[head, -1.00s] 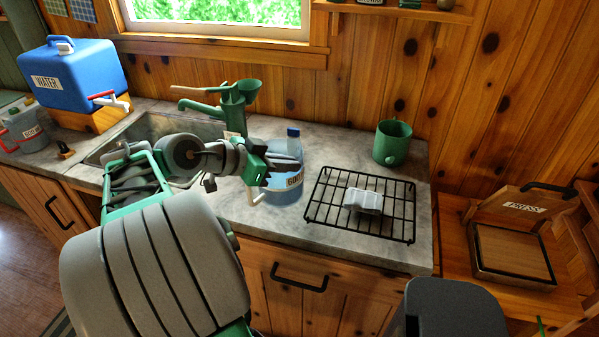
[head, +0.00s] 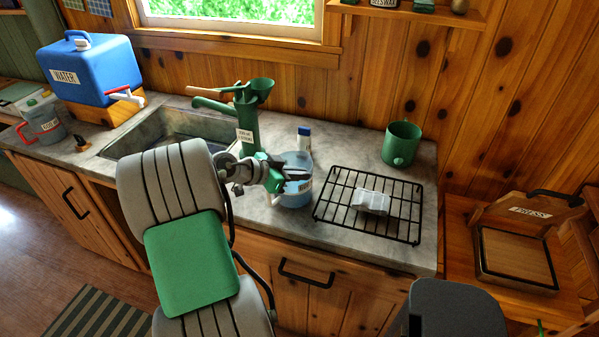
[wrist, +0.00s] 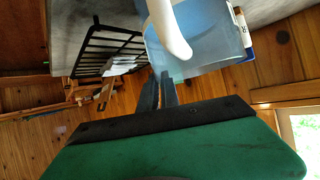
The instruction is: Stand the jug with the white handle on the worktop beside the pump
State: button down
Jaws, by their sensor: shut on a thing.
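The clear bluish jug (head: 299,197) is near the worktop's front edge, to the right of the green pump (head: 249,125). Its white handle (wrist: 170,28) shows large in the wrist view, against the jug's see-through wall (wrist: 205,55). The jug looks roughly upright; whether its base touches the worktop (head: 365,255) I cannot tell. My gripper (head: 291,182) is shut on the jug at its upper part; the dark fingers (wrist: 158,92) come together beside the handle in the wrist view. The exact grip point is partly hidden.
A blue-capped bottle (head: 304,139) stands behind the jug. A black rack (head: 333,210) with a pale block (head: 371,202) lies to the right, near a green mug (head: 402,143). The sink (head: 165,130), a red-handled jug (head: 45,126) and a blue water container (head: 85,70) are left.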

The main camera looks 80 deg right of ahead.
jog(key=c, duration=1.6)
grip_release()
jog(key=shift+o, duration=0.2)
jog(key=shift+r, duration=0.1)
jog(key=b+v, duration=0.2)
jog(key=v, duration=1)
jog(key=w+a+f+n+t+y, duration=0.3)
jog(key=w+a+n+t, duration=0.7)
jog(key=w+a+n, duration=0.65)
jog(key=a+f+n+t+y, duration=0.1)
jog(key=a+n+y, duration=0.5)
jog(key=a, duration=2.1)
jog(key=n+t, duration=0.1)
jog(key=n, duration=0.4)
jog(key=shift+w+f, duration=0.35)
jog(key=shift+f, duration=0.05)
